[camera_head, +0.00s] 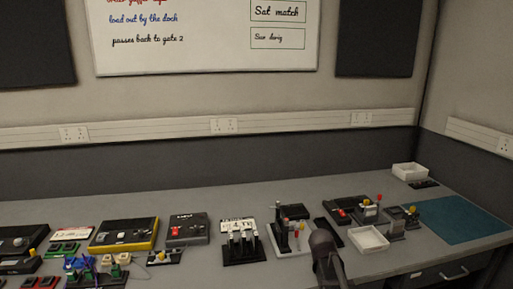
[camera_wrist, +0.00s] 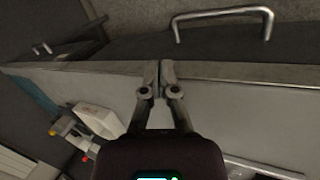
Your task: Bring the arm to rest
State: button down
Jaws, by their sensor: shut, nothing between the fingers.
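My gripper (camera_wrist: 158,80) shows in the wrist view, its two fingers together with nothing between them. Past its tips are the edge of the grey bench (camera_wrist: 110,70), a drawer front and a metal drawer handle (camera_wrist: 225,14). In the head view a dark part of my arm (camera_head: 324,255) rises at the bottom, right of the middle, in front of the bench. The fingers cannot be made out there.
The bench (camera_head: 200,195) carries several devices, among them a yellow-edged box (camera_head: 124,234) and a rack of black clips (camera_head: 242,243). A white tray (camera_head: 368,239) lies close to my arm. A teal mat (camera_head: 455,219) at the right is clear.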

jog(key=s+a+f+y, duration=0.2)
jog(key=s+a+y, duration=0.3)
jog(key=s+a, duration=0.45)
notch_tip(320, 180, down, 10)
jog(key=b, duration=1)
notch_tip(320, 180, up, 21)
jog(key=p, duration=2)
jog(key=shift+a+f+t, duration=0.15)
jog(key=shift+a+t, duration=0.1)
jog(key=shift+t, duration=0.05)
jog(key=c, duration=0.6)
grip_release()
jog(key=shift+o, duration=0.2)
jog(key=shift+f, duration=0.1)
